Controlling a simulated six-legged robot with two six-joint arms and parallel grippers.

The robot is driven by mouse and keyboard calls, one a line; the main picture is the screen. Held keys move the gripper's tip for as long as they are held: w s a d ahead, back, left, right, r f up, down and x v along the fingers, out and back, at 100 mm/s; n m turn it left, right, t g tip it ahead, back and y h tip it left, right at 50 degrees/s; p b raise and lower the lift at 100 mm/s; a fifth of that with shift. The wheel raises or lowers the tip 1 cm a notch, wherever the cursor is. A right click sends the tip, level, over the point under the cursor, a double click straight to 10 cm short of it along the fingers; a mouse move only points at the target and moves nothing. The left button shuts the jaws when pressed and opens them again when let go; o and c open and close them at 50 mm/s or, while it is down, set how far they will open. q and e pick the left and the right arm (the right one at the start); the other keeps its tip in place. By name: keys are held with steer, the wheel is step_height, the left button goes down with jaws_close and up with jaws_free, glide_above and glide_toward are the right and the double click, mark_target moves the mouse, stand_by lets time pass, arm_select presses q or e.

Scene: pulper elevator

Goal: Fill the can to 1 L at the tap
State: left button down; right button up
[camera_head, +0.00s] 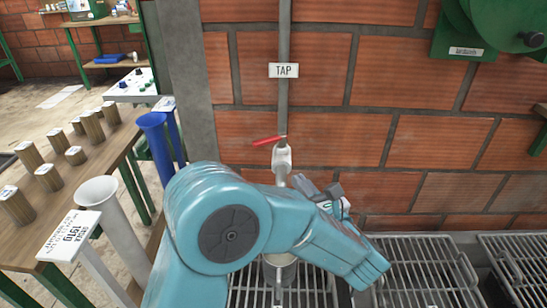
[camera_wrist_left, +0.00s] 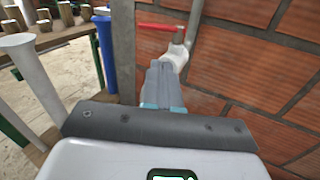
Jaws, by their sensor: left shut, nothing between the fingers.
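The tap (camera_head: 282,157) is a pale fitting on a vertical grey pipe against the brick wall, under a TAP sign (camera_head: 284,70). Its red lever (camera_head: 268,140) points left; in the left wrist view the lever (camera_wrist_left: 158,27) lies across the pipe. My left gripper (camera_wrist_left: 163,72) is shut and empty, its fingers close to the tap body in that view; I cannot tell whether they touch. In the head view the gripper (camera_head: 304,185) is beside and below the tap. A grey metal can (camera_head: 280,260) shows below the tap, mostly hidden behind my teal arm. Its water level is hidden.
Metal grates (camera_head: 418,262) lie along the wall's foot. At left, a wooden table (camera_head: 50,225) carries several wooden cylinders. A pale tube with a flared top (camera_head: 98,190) and a blue one (camera_head: 152,122) stand beside it. A green machine (camera_head: 480,30) is at upper right.

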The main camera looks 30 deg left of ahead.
arm_select(q)
steer(key=n, duration=0.1)
steer(key=p, duration=0.3)
glide_toward(265, 144)
steer(key=shift+g+y, duration=0.3)
steer(key=shift+y, duration=0.1)
steer(key=x, duration=0.7)
steer(key=shift+w+d+f, duration=0.1)
steer(key=shift+w+d, duration=0.1)
steer(key=shift+w, duration=0.05)
